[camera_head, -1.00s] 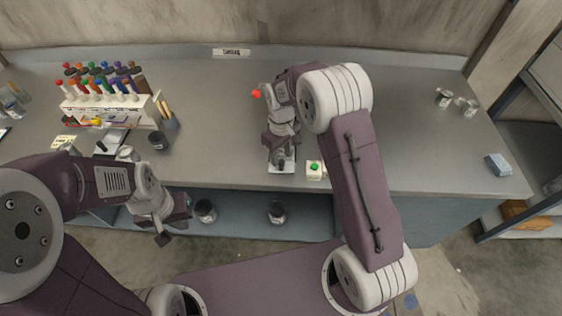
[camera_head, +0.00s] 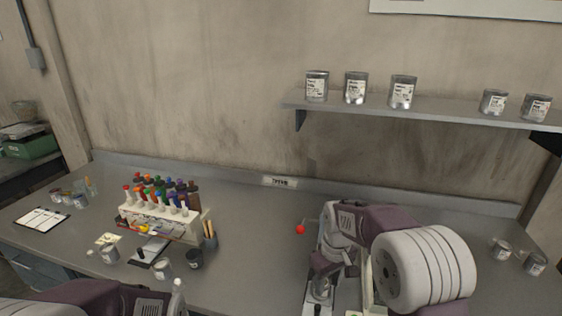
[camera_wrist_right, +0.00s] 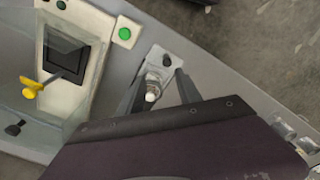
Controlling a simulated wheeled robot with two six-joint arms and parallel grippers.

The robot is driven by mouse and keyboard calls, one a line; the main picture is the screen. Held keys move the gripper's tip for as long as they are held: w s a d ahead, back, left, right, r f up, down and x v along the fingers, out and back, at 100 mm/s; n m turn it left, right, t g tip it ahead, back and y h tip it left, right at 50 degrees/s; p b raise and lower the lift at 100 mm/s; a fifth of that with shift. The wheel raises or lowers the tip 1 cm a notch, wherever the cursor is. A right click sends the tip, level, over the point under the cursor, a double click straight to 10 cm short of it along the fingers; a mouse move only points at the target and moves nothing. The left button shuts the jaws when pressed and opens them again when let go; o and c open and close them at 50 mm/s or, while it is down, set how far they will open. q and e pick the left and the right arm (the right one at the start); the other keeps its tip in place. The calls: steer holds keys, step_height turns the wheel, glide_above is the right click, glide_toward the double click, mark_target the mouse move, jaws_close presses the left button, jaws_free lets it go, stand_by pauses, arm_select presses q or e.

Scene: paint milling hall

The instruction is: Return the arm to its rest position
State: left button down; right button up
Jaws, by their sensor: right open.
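My right arm comes in at the lower right in the head view, with its large white joint in front. My right gripper (camera_head: 318,290) points down over the bench (camera_head: 255,265). In the right wrist view its two fingers (camera_wrist_right: 155,92) are apart, with a small metal part with a white tip (camera_wrist_right: 152,96) seen between them. I cannot tell whether the fingers touch it. Part of my left arm shows at the lower left of the head view. My left gripper is out of the picture.
A red knob (camera_head: 300,230) is close beside my right wrist. A green button (camera_wrist_right: 125,33) and a yellow knob (camera_wrist_right: 31,89) show in the wrist view. A rack of coloured-capped bottles (camera_head: 160,222) stands left. A wall shelf (camera_head: 430,108) holds several tins. The mid-bench is clear.

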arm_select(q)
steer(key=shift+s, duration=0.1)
arm_select(e)
steer(key=s+d+f+m, duration=0.1)
steer(key=s+f+m, duration=0.1)
steer(key=s, duration=0.7)
steer(key=s+d+f+m, duration=0.2)
steer(key=s+m, duration=0.1)
steer(key=s, duration=0.5)
steer(key=shift+s+d+m, duration=0.25)
steer(key=shift+s+m, duration=0.05)
steer(key=shift+s, duration=0.1)
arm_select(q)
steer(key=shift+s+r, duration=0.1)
